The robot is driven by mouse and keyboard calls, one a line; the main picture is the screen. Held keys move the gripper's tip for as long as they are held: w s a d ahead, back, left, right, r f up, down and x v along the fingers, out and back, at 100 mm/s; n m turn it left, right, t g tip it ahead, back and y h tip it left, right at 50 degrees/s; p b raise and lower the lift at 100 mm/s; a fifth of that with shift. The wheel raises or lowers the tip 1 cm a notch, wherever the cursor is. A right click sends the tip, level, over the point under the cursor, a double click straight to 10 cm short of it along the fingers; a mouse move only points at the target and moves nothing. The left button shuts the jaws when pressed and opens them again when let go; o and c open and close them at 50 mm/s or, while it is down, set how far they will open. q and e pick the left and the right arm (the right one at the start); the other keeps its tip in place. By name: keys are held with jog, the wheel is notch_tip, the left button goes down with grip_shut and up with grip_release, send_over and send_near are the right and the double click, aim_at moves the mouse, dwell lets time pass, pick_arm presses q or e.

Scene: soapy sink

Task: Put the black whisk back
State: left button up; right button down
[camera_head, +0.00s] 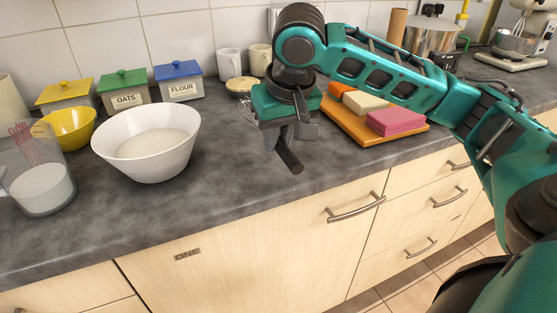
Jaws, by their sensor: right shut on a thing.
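My right gripper (287,136) hangs above the counter near the middle of the picture, shut on the black whisk (290,160). The whisk's dark handle sticks out below the jaws, tilted down and toward the lower right. Thin wire loops show just left of the gripper, partly hidden behind it. A clear jug (45,199) at the far left has white contents and a red whisk (22,140) standing in it. My left gripper is out of view.
A white bowl (150,165) and a yellow bowl (72,128) stand at the left, before several lidded canisters (127,97). Mugs (229,63) stand at the back. An orange board (350,128) with coloured blocks lies right of the gripper. Counter between bowl and gripper is clear.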

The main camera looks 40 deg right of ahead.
notch_tip(320, 180, down, 4)
jog(key=shift+f+b, duration=0.15)
jog(key=shift+b, duration=0.5)
jog(key=shift+f, duration=0.1)
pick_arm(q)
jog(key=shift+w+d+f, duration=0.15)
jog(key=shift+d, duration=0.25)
pick_arm(e)
jog(key=c, duration=1)
grip_release()
pick_arm(q)
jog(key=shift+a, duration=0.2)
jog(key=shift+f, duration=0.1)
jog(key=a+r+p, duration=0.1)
jog(key=p, duration=0.2)
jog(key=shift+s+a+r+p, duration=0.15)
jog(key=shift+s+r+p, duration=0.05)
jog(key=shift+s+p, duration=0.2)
pick_arm(e)
jog(key=v, duration=1.2)
